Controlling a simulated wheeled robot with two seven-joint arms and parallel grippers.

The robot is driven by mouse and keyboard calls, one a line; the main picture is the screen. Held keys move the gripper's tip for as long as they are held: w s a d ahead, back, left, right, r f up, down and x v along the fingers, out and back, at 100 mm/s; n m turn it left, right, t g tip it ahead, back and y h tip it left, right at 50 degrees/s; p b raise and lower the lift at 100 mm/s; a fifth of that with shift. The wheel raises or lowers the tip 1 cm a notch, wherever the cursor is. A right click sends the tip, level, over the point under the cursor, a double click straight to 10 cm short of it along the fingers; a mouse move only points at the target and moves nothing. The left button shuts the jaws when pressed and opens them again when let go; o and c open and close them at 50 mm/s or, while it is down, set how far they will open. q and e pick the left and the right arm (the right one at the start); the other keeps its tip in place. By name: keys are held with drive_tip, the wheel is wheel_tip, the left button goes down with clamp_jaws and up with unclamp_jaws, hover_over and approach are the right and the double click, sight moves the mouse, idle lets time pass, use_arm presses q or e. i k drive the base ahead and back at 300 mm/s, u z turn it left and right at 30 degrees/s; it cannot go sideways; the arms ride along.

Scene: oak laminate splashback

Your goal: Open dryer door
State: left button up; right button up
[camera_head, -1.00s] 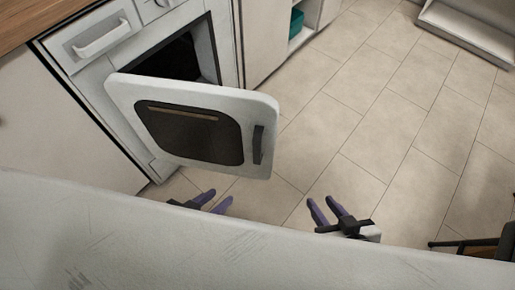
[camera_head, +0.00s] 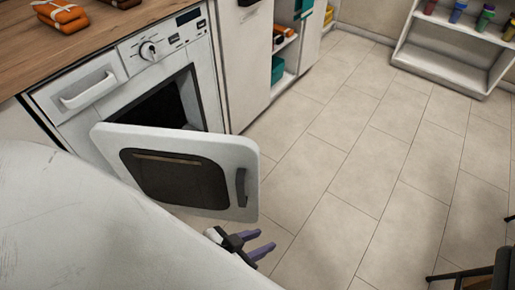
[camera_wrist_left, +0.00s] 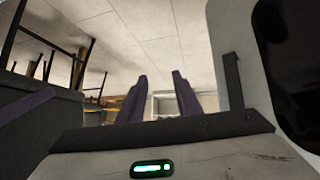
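The dryer (camera_head: 75,122) is built in under the wooden counter. Its white door (camera_head: 225,155), with a dark window (camera_head: 175,178) and a dark handle (camera_head: 241,187), stands swung wide open, and part of the dark drum opening (camera_head: 170,105) shows behind it. My left gripper (camera_head: 268,243) is just below the door's lower handle-side corner, open and apart from the handle. In the left wrist view its two purple fingers (camera_wrist_left: 158,82) are spread with nothing between them, and the door (camera_wrist_left: 232,35) fills the right side. My right gripper is out of view.
Orange bundles (camera_head: 62,14) lie on the counter (camera_head: 110,25). A cabinet with open shelves (camera_head: 287,62) stands right of the dryer. A white rack with colored jars (camera_head: 445,62) is at the back right. A dark chair (camera_head: 480,275) is at lower right. The tiled floor (camera_head: 350,160) between is clear.

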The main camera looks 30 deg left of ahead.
sight(195, 173)
drive_tip(key=k, duration=1.25)
drive_tip(key=u, duration=1.45)
drive_tip(key=i, duration=0.5)
drive_tip(key=u, duration=0.05)
